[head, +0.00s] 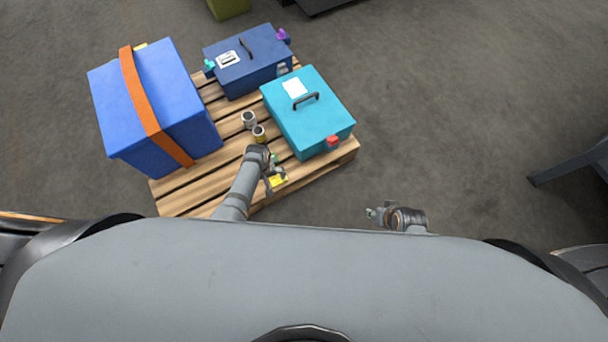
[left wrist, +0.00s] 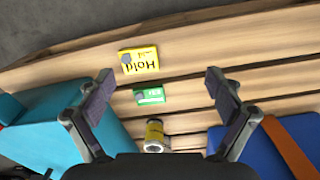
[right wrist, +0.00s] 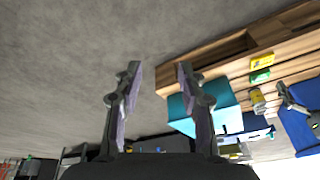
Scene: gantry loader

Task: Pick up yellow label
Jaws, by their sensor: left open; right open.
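The yellow label (head: 278,181) lies on the wooden pallet near its front edge, partly hidden by my left gripper in the head view. In the left wrist view the yellow label (left wrist: 139,61) reads "Hold" and lies flat, beyond the fingertips and left of centre. My left gripper (left wrist: 160,85) is open with nothing between its fingers, above the pallet. The yellow label also shows in the right wrist view (right wrist: 262,60). My right gripper (right wrist: 159,70) is open and empty over the grey floor, right of the pallet; it also shows in the head view (head: 374,212).
A green label (left wrist: 150,96) lies beside the yellow one. Two small cans (head: 249,120) stand behind on the pallet (head: 190,197). A teal case (head: 318,120), a dark blue case (head: 255,70) and a blue box with an orange strap (head: 175,85) stand around.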

